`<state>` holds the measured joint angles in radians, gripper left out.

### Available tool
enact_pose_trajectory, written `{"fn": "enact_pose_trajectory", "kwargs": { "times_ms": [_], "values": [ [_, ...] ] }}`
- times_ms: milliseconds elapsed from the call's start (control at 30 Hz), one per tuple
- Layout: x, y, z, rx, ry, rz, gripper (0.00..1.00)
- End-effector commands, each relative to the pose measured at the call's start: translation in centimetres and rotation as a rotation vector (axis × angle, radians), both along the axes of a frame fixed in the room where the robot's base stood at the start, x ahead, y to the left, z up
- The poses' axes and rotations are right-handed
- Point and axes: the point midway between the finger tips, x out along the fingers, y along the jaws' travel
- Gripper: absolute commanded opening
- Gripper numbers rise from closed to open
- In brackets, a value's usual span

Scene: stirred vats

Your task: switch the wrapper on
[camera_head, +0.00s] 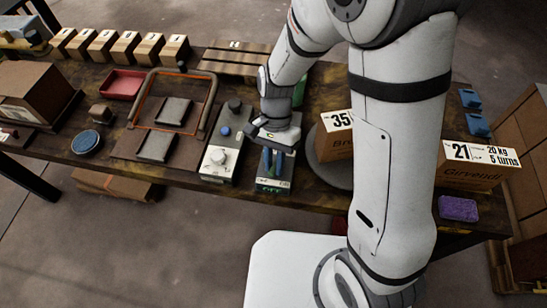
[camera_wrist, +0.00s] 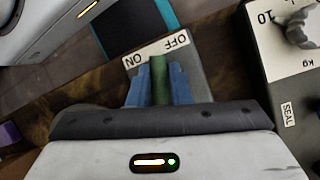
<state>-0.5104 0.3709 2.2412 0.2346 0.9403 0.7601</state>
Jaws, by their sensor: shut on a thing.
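In the wrist view, my gripper (camera_wrist: 159,85) has its two blue fingers closed around an upright green lever (camera_wrist: 160,67). The lever stands on a grey switch box (camera_wrist: 191,75) with a white label (camera_wrist: 157,48) reading ON and OFF, upside down in this view. The lever's top is near the middle of the label, and I cannot tell which side it leans to. In the head view, my gripper (camera_head: 272,160) reaches down over the switch box (camera_head: 273,185) at the table's front edge and hides most of the lever.
Left of the switch stands a grey control box (camera_head: 217,162) with a pale knob; the wrist view shows its SEAL label (camera_wrist: 287,114).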

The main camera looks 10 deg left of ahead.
Motion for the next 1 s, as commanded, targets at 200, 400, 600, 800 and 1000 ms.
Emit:
{"fn": "enact_pose_trajectory", "kwargs": {
  "times_ms": [200,400,600,800,1000],
  "values": [
    [0.04,0.13,0.2,-0.001,-0.003,0.208,0.0],
    [-0.03,0.19,0.15,-0.001,-0.003,0.398,0.0],
    [-0.09,0.26,0.12,0.0,-0.004,0.59,0.0],
    [-0.17,0.29,0.1,0.0,-0.004,0.772,0.0],
    [-0.21,0.32,0.09,0.0,-0.005,0.924,0.0]
  ]
}}
